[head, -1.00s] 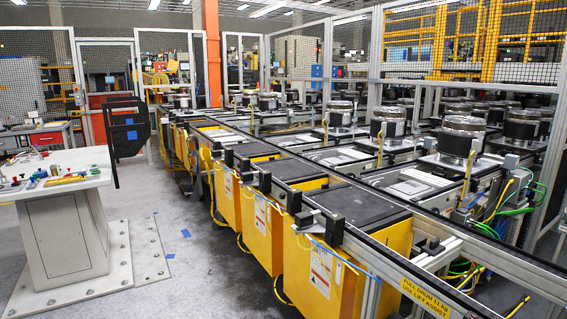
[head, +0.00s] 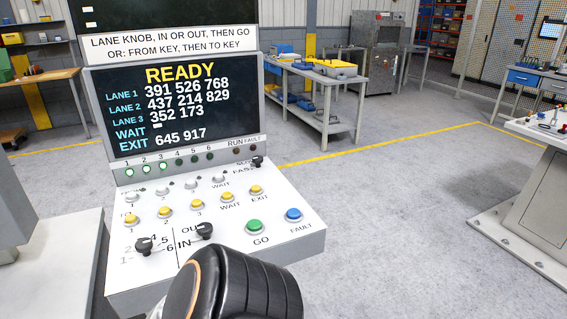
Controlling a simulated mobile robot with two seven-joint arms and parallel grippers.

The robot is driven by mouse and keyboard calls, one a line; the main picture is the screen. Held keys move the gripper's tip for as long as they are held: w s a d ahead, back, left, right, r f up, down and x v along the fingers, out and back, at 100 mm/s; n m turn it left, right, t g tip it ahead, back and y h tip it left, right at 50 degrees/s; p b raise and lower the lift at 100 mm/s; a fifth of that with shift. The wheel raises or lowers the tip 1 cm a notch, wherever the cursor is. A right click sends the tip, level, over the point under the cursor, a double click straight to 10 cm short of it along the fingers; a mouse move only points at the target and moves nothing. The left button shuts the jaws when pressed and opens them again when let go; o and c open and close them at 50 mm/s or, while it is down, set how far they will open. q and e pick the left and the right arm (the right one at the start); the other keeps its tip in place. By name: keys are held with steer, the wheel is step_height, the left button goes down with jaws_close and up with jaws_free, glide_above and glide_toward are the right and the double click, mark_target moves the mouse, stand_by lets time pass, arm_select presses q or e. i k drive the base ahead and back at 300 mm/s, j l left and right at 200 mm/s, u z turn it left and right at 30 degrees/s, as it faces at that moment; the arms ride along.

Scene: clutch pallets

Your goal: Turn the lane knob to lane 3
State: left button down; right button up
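The lane knob (head: 145,246) is a black knob at the lower left of the white sloped control panel (head: 290,256). Numbers are printed around it, with 4, 5 and 6 on its right. Which number it points to is too small to tell. A second black knob (head: 204,232), beside the OUT and IN labels, stands to its right. The screen (head: 180,112) reads READY, with lane 3 listing 352 173. A black rounded link of my arm rises in front of the panel's lower edge. Neither gripper shows.
A green GO button (head: 255,227) and a blue FAULT button (head: 293,215) sit at the panel's right. Several yellow buttons (head: 165,212) line its middle. Another black knob (head: 256,162) is at the upper right. Open floor lies right of the console.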

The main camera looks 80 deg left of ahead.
mark_target(144, 246)
steer(key=u, duration=4.6)
